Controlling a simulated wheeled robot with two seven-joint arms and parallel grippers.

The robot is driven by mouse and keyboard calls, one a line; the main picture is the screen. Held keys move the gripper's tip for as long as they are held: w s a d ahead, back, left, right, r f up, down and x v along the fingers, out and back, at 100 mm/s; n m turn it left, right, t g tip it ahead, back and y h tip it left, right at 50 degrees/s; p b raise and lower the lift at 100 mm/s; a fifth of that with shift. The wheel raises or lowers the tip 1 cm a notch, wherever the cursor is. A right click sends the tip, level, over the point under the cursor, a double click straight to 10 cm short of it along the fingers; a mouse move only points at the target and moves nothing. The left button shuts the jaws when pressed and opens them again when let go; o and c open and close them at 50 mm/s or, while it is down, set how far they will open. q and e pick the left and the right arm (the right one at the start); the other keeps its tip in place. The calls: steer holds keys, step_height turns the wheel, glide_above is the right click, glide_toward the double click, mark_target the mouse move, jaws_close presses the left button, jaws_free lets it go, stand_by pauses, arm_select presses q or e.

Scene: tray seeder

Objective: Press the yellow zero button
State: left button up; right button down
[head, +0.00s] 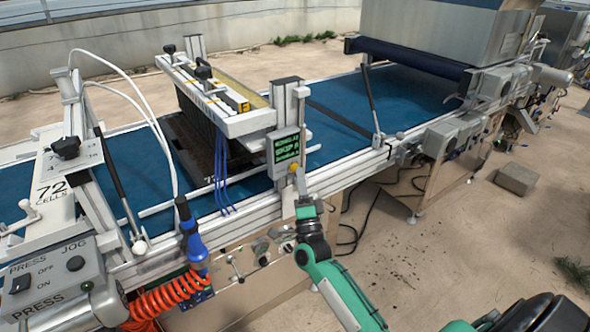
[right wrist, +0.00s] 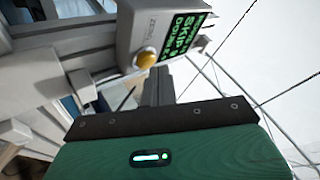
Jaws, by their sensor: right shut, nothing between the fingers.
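The yellow zero button (head: 293,168) is a small round knob on the lower part of a grey display box (head: 284,151) with green text on a dark screen. In the right wrist view the yellow button (right wrist: 146,60) sticks out beside the screen, and the box (right wrist: 150,30) is seen at a tilt. My right gripper (head: 301,186) is shut and empty, just below the button in the head view. In the right wrist view its shut fingers (right wrist: 158,80) end close to the button; I cannot tell whether they touch it. My left gripper is not in view.
The display box is fixed to the conveyor's metal side rail (head: 345,175), beside the seeder bridge (head: 215,98). A blue connector (head: 193,245) and orange coiled hose (head: 165,298) hang at the left. A grey control box (head: 62,285) stands at lower left. Floor at right is mostly clear.

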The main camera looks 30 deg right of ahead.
steer(key=shift+w+h, duration=0.3)
steer(key=shift+w, duration=0.2)
stand_by(0.8)
steer(key=shift+s, duration=0.95)
steer(key=s, duration=0.1)
steer(key=s+p, duration=0.1)
steer(key=s, duration=0.3)
steer(key=shift+d+p, duration=0.25)
steer(key=shift+p, duration=0.1)
stand_by(0.6)
